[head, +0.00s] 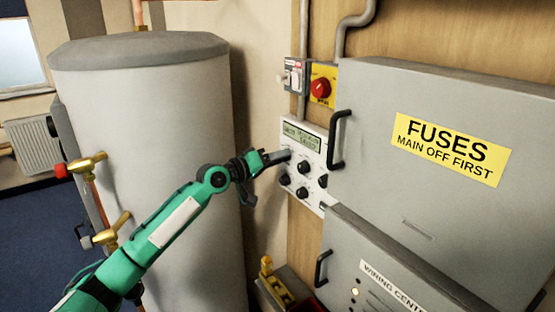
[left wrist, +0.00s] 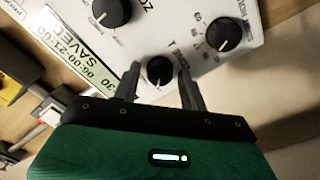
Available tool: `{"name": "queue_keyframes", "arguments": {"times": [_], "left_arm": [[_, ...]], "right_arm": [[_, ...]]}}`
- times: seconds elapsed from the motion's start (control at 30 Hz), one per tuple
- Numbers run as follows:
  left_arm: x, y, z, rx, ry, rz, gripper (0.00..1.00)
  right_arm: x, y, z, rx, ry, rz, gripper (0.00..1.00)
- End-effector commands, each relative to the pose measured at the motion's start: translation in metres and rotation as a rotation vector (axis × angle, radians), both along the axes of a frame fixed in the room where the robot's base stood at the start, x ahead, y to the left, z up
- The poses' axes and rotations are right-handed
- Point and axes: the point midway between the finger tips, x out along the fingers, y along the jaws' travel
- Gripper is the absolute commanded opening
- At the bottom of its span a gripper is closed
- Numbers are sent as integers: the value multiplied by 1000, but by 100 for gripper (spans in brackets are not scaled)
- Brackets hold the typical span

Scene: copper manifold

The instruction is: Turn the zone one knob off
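The white heating controller (head: 312,205) with a lit display (head: 300,136) and several black knobs is on the wooden wall. My left gripper (head: 284,155) is at its upper left and hides the knob there in the head view. In the left wrist view, my left gripper (left wrist: 161,78) is open, with one finger on each side of a small black knob (left wrist: 160,70). Narrow gaps show between knob and fingers. Lettering beside it appears to read ZONE 1, seen upside down. Its pointer setting is too dark to read. My right gripper is not in view.
Two other knobs, one upper left (left wrist: 110,12) and one upper right (left wrist: 223,34), are close by. A red button on a yellow plate (head: 321,85) is above the controller. The grey fuse box (head: 440,110) juts out at right; a large cylinder (head: 150,110) stands at left.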

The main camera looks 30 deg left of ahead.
Motion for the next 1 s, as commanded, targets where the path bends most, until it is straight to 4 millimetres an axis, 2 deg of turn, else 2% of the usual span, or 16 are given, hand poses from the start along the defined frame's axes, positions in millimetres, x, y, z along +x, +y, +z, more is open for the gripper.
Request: {"name": "queue_keyframes", "arguments": {"times": [0.3, 0.47, 1.0], "left_arm": [[0, 0, -1, 1, 1, -1, 51], [-8, 3, -4, 3, 2, 0, 51], [-79, 32, -5, 4, 2, -1, 51]], "right_arm": [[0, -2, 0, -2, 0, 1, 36], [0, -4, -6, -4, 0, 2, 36], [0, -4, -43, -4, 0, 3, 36]]}}
